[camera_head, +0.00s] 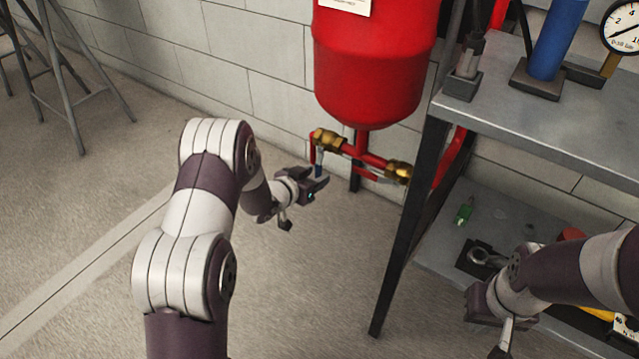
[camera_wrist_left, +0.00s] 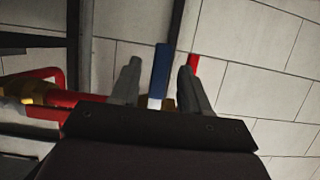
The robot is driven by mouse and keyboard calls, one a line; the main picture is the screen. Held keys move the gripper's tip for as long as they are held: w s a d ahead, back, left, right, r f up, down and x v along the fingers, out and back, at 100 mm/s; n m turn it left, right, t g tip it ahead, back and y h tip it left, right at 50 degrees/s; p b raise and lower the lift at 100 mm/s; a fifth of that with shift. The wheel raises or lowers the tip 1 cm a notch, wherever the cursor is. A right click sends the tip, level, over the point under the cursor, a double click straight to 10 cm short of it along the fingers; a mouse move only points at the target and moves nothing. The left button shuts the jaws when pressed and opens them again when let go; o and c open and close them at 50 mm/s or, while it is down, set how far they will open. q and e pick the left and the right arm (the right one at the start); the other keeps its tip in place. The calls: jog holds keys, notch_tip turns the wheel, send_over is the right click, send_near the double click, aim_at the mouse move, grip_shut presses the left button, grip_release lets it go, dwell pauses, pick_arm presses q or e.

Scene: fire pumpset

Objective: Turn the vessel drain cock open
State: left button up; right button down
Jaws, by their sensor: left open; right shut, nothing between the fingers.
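The red vessel (camera_head: 375,65) hangs near the wall, with red pipework and brass fittings below its bottom outlet. The left brass valve (camera_head: 327,140) has a blue lever (camera_head: 319,168) hanging below it; I take this for the drain cock. My left gripper (camera_head: 317,176) is open at the blue lever. In the left wrist view the blue lever (camera_wrist_left: 161,70) appears between the two fingers (camera_wrist_left: 158,82), closer to the right one; I cannot tell if they touch. My right gripper (camera_head: 476,302) is shut and empty by the lower shelf at the right.
A second brass valve (camera_head: 398,172) sits right of the outlet. A metal workbench (camera_head: 540,115) with dark legs stands at the right, carrying a blue cylinder (camera_head: 557,40) and a gauge (camera_head: 622,27). Its lower shelf (camera_head: 520,215) holds small parts.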

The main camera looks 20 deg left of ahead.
pick_arm(q)
jog(key=x, duration=0.2)
jog(key=shift+w+d+f+b, duration=0.1)
jog(key=shift+w+b, duration=0.15)
jog(key=shift+b, duration=0.1)
grip_shut()
pick_arm(e)
jog(key=shift+f, duration=0.75)
pick_arm(q)
jog(key=w+a+r+m+t+y+b, duration=0.1)
jog(key=a+r+m+t+y, duration=0.4)
jog(key=m, duration=0.8)
jog(key=shift+w+a+r+y, duration=0.3)
jog(key=shift+w+a+r, duration=0.45)
jog(key=shift+a+r, duration=0.35)
pick_arm(e)
jog(key=shift+f, duration=0.55)
pick_arm(q)
jog(key=shift+d+r+m, duration=0.1)
jog(key=shift+r+m, duration=0.05)
jog(key=shift+m, duration=0.15)
